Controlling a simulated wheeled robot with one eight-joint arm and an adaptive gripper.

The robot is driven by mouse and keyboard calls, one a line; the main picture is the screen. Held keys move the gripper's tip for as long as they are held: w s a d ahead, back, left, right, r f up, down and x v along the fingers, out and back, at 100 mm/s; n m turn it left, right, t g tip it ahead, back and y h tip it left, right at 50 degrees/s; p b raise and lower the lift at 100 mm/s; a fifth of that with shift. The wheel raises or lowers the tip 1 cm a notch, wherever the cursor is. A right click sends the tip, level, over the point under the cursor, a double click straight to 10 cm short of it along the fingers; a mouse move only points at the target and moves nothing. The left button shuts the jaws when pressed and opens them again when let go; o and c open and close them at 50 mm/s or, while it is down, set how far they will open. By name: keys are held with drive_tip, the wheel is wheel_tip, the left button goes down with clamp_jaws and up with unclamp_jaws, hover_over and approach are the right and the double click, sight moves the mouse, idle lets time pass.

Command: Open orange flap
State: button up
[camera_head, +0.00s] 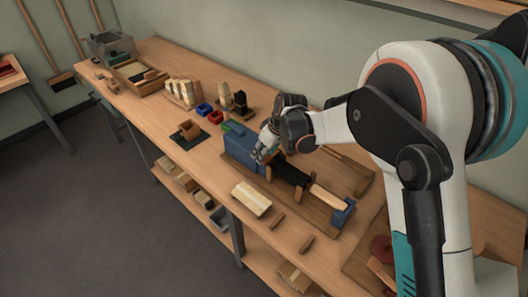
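My arm reaches from the right over the workbench, and my gripper (262,153) is at the right end of a blue block-like machine body (239,148). A small orange-brown piece (268,173) shows just below my gripper, against the blue body; it may be the orange flap, but it is too small to tell whether it is open or shut. I cannot tell whether my gripper touches it. The gripper's fingers are too small and partly covered to show whether they are open or shut.
A black bristle-like strip (289,174) and a pale wood piece (328,197) lie in line to the right, ending at a blue end block (343,211). A pale slatted block (251,198) lies in front. Red and blue bins (204,110) stand behind left.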

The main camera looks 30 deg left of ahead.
clamp_jaws()
